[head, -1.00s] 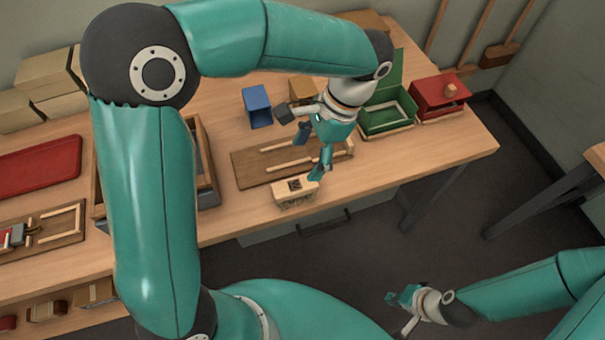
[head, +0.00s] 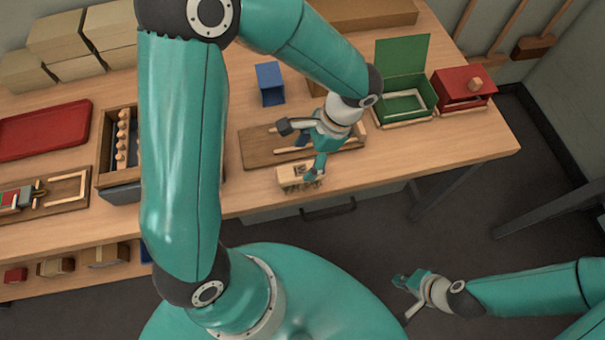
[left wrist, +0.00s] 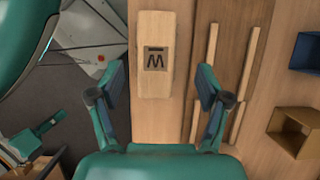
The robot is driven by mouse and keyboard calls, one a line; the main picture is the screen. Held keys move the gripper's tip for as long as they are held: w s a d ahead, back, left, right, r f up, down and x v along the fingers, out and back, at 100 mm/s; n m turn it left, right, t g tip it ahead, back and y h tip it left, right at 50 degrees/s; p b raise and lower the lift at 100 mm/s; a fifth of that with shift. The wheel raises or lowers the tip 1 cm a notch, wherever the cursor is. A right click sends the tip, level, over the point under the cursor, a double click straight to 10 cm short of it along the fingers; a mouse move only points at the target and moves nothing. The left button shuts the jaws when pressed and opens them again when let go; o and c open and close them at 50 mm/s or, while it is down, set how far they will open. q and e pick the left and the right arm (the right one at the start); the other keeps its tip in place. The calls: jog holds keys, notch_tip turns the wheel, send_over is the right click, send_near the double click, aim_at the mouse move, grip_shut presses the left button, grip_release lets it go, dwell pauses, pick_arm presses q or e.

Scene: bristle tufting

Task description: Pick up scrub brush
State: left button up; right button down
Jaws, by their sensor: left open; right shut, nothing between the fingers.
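The scrub brush (head: 290,176), a pale wooden block with bristles below, sits on the workbench's front edge in the head view. The left wrist view shows the block (left wrist: 153,30) from above, with a dark W mark on its top. My left gripper (head: 308,157) is open above the brush's right end. In the left wrist view its two fingers (left wrist: 161,84) stand apart, with the near end of the block lying between them in the picture. I cannot tell whether they touch it. My right gripper (head: 406,298) is shut and empty, off the bench at lower right.
A brown board with pale rails (head: 262,150) lies just behind the brush. Behind it stand a blue box (head: 270,84), an open green box (head: 407,98) and a red box (head: 462,90). A wooden crate with pegs (head: 122,190) stands left. Bare bench lies right of the brush.

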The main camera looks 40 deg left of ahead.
aim_at(301, 171)
pick_arm(q)
jog(key=x, duration=0.4)
jog(key=shift+s+d+f+p, duration=0.15)
jog(key=shift+d+f+p, duration=0.1)
jog(key=shift+f+p, duration=0.1)
jog(key=shift+f, duration=0.4)
jog(key=shift+f+b, duration=0.25)
jog(key=shift+b, duration=0.1)
jog(key=c, duration=1.3)
jog(key=shift+r, duration=0.1)
jog(key=shift+r+p, duration=0.3)
jog(key=shift+p, duration=0.2)
notch_tip(301, 171, up, 20)
jog(key=shift+f, duration=0.1)
